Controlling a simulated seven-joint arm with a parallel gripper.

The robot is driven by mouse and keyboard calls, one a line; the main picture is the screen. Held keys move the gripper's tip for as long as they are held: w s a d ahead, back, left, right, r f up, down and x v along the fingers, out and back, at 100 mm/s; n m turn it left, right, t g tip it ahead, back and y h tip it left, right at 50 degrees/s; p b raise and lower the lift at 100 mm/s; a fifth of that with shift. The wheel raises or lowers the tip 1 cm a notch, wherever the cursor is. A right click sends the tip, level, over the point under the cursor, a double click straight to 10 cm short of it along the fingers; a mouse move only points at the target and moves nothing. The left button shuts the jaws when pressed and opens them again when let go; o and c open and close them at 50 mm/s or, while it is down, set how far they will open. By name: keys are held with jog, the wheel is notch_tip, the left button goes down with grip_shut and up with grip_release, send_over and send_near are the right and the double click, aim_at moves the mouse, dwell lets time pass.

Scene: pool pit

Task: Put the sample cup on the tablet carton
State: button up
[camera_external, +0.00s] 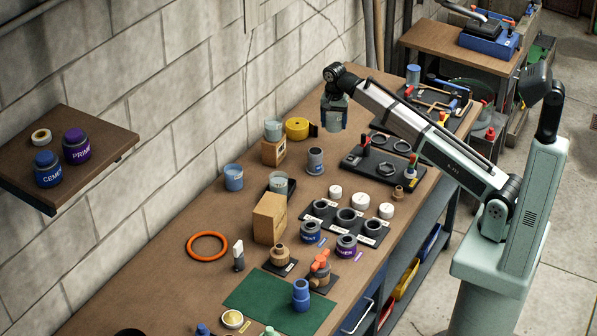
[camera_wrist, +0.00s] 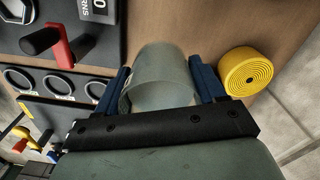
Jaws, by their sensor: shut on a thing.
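My gripper (camera_external: 333,126) is over the back part of the bench, pointing down. In the wrist view its two blue fingers (camera_wrist: 164,85) close on the sides of a translucent grey cup (camera_wrist: 160,62), which I take as the sample cup. The held cup is hard to make out in the external view. A small brown carton (camera_external: 272,153) stands left of my gripper with a pale cup (camera_external: 273,130) on top. A taller tan carton (camera_external: 269,218) stands nearer the front. Their print is too small to tell which is the tablet carton.
A yellow tape roll (camera_external: 297,128) lies beside the small carton and shows in the wrist view (camera_wrist: 248,71). Another pale cup (camera_external: 280,183), a blue cup (camera_external: 233,177) and a grey tin (camera_external: 315,161) stand nearby. Black tool trays (camera_external: 350,171) line the right side.

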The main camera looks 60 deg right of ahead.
jog(key=a, duration=0.4)
jog(key=a+r+n, duration=0.1)
jog(key=a, duration=0.4)
jog(key=a+n, duration=0.1)
jog(key=a, duration=0.4)
jog(key=shift+w+a+r, duration=0.1)
jog(key=shift+w+r, duration=0.15)
jog(key=shift+w, duration=0.1)
jog(key=s+a+r+n, duration=0.1)
jog(key=a+r+n, duration=0.25)
jog(key=a, duration=1.35)
notch_tip(320, 180, up, 8)
jog(key=m, duration=0.5)
send_over(270, 204)
jog(key=shift+f, duration=4.9)
jog(key=o, duration=1.2)
jog(key=shift+f, duration=0.1)
jog(key=shift+c, duration=0.2)
